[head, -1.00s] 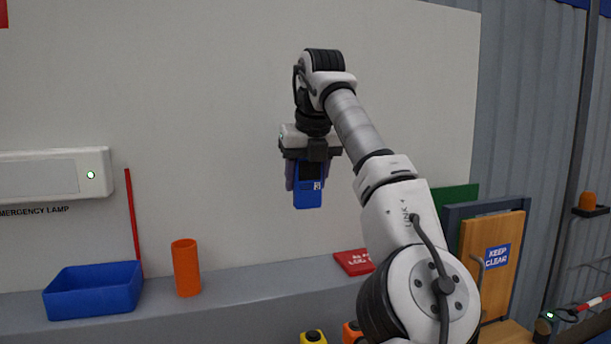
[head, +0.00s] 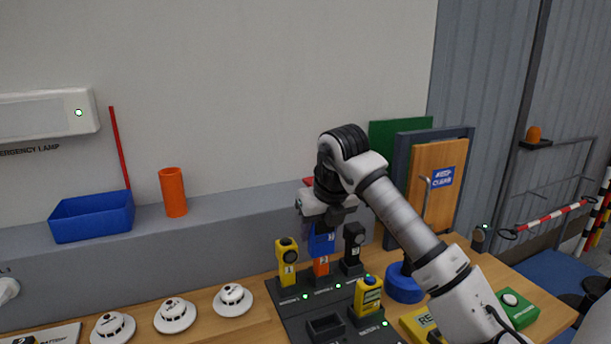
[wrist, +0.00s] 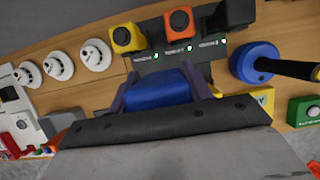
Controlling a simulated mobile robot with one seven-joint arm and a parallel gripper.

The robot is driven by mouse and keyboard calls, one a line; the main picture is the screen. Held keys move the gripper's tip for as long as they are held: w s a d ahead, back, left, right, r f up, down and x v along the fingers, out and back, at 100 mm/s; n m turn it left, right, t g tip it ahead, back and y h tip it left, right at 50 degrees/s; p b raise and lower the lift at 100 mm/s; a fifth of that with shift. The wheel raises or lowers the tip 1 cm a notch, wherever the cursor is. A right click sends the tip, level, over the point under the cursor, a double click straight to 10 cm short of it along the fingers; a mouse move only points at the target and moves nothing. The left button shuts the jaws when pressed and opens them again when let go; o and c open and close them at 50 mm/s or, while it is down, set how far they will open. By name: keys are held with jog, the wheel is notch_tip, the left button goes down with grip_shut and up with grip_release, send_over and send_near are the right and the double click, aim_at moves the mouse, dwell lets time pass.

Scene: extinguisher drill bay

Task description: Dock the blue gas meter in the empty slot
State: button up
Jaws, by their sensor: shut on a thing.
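My gripper (head: 322,222) is shut on the blue gas meter (head: 321,241), which hangs upright below it. In the wrist view the meter (wrist: 157,90) sits between the two fingers. The black dock (head: 290,318) stands on the bench below. In the head view the blue meter overlaps the orange meter (head: 320,267) in the back row. A yellow meter (head: 287,262) and a dark meter (head: 353,247) flank the orange one. Another yellow meter (head: 368,296) stands front right. The empty slot (head: 325,325) is at the dock's front left; in the wrist view I cannot make it out.
Several white detectors (head: 175,315) lie left of the dock. A blue round item (head: 404,284) and a green box (head: 517,309) are to the right. On the ledge behind stand a blue bin (head: 92,216) and an orange cylinder (head: 173,192).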

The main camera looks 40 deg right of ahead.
jog(key=shift+s+a+f+b, duration=0.25)
jog(key=shift+s+a+f, duration=0.65)
jog(key=shift+f, duration=1)
jog(key=shift+s+a+f+b, duration=0.3)
jog(key=shift+s+f, duration=0.95)
jog(key=shift+f, duration=0.7)
jog(key=shift+s+a+f+b, duration=0.2)
jog(key=shift+s+a+f, duration=0.7)
jog(key=shift+f, duration=1)
jog(key=shift+s+d+b, duration=0.2)
jog(key=shift+s+b, duration=0.05)
jog(key=shift+b, duration=1.25)
jog(key=shift+f+b, duration=1.7)
jog(key=shift+b, duration=0.4)
